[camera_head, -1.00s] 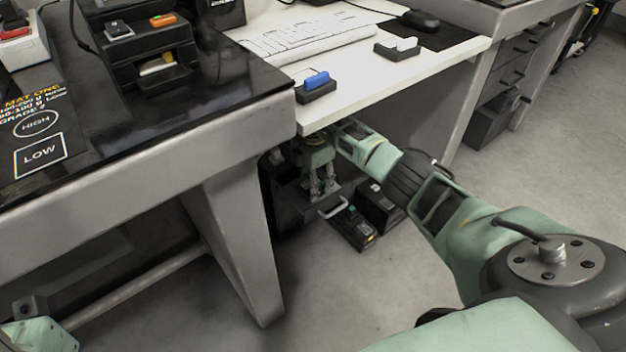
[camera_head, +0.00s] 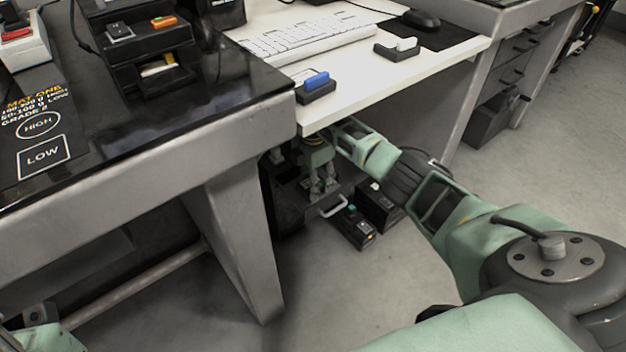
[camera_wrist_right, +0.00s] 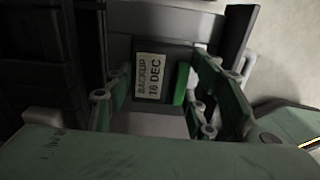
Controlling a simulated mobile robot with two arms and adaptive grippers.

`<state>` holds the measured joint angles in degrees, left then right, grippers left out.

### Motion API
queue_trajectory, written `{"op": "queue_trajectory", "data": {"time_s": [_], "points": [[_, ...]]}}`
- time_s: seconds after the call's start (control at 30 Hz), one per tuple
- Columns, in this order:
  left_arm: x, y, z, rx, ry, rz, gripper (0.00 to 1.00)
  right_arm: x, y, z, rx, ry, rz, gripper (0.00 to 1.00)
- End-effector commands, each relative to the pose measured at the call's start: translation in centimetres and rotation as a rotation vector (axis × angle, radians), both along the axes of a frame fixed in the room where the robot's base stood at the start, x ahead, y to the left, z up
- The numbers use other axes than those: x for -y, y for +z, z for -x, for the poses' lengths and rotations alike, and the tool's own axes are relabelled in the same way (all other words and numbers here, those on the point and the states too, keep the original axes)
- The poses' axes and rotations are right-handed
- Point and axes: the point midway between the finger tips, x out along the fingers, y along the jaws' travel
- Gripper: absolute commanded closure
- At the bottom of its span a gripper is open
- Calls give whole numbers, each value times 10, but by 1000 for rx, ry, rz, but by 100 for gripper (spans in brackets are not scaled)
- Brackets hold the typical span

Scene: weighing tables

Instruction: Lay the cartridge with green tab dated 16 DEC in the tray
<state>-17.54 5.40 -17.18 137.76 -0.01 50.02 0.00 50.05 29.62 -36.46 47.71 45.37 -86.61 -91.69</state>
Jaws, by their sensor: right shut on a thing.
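The cartridge (camera_wrist_right: 152,72) is dark, with a white label reading BACKUP 16 DEC and a green tab (camera_wrist_right: 181,84) on its right side. In the right wrist view it lies between the fingers of my right gripper (camera_wrist_right: 160,98), which is shut on it. In the head view my right gripper (camera_head: 322,182) points down below the white desktop, above or in a dark open drawer with a pale handle (camera_head: 334,206); the cartridge cannot be made out there. I cannot tell for certain which thing is the tray. My left gripper is not clearly seen.
Two black boxes stand on the floor by the drawer, one with a green spot and orange light (camera_head: 352,229). The white desktop (camera_head: 350,82) overhangs my right arm. A grey table leg (camera_head: 235,245) stands left. A black shelved stand (camera_head: 150,45) is on the dark table.

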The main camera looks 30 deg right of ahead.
Motion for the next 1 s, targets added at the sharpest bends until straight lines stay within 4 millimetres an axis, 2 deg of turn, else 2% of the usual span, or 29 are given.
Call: {"op": "queue_trajectory", "data": {"time_s": [0.67,0.7,0.93,1.0], "points": [[1,1,-1,9,0,-2,60,0,-9,0,1,0,0,77],[1,2,-1,11,0,-3,60,0,-9,0,1,0,0,48],[0,3,0,16,0,-2,60,0,-9,0,1,0,0,28],[0,3,0,16,0,-2,60,0,-9,0,1,0,0,28]]}}
